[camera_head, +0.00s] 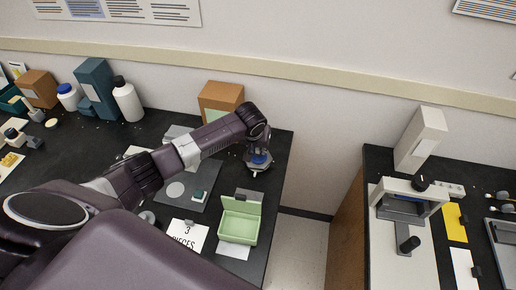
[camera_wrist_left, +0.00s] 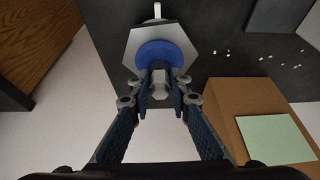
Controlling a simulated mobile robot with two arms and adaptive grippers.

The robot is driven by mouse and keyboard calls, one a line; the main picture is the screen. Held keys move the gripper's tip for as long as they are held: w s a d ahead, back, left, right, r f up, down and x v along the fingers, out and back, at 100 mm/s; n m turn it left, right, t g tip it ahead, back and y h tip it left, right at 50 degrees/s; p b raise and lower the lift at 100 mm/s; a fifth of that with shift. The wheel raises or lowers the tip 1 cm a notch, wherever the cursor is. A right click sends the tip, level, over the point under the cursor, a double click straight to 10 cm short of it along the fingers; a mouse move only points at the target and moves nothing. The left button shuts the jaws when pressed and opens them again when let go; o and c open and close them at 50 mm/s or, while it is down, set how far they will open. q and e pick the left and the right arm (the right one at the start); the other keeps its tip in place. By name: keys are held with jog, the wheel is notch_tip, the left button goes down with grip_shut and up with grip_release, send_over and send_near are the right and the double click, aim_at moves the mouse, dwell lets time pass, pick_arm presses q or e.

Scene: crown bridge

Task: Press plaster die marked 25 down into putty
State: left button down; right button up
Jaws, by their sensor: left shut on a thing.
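My left gripper (camera_head: 258,151) reaches over the black table near its right edge. In the left wrist view its fingers (camera_wrist_left: 160,88) are shut on a small pale grey piece, the plaster die (camera_wrist_left: 160,87); no number is readable on it. Beyond the fingertips lies a round blue patch of putty (camera_wrist_left: 150,51) on a grey hexagonal base (camera_wrist_left: 128,60). The blue putty also shows below the gripper in the head view (camera_head: 257,159). The die overlaps the putty's near edge in the wrist view; I cannot tell whether they touch. My right gripper is out of view.
A cardboard box (camera_head: 220,96) stands behind the gripper, near the wall. An open green box (camera_head: 239,222) and a printed card (camera_head: 187,234) lie nearer. Bottles and boxes stand at the back left. A floor gap separates a second bench (camera_head: 374,168) with a press-like device (camera_head: 408,205).

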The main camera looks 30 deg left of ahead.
pick_arm(q)
jog(key=shift+s+f, duration=0.15)
jog(key=shift+f, duration=0.2)
dwell(0.7)
jog(key=c, duration=1.7)
grip_release()
jog(key=shift+r, duration=0.65)
jog(key=v, duration=1)
jog(key=shift+s+d+r, duration=0.1)
jog(key=shift+s+r, duration=0.15)
jog(key=shift+r, duration=0.1)
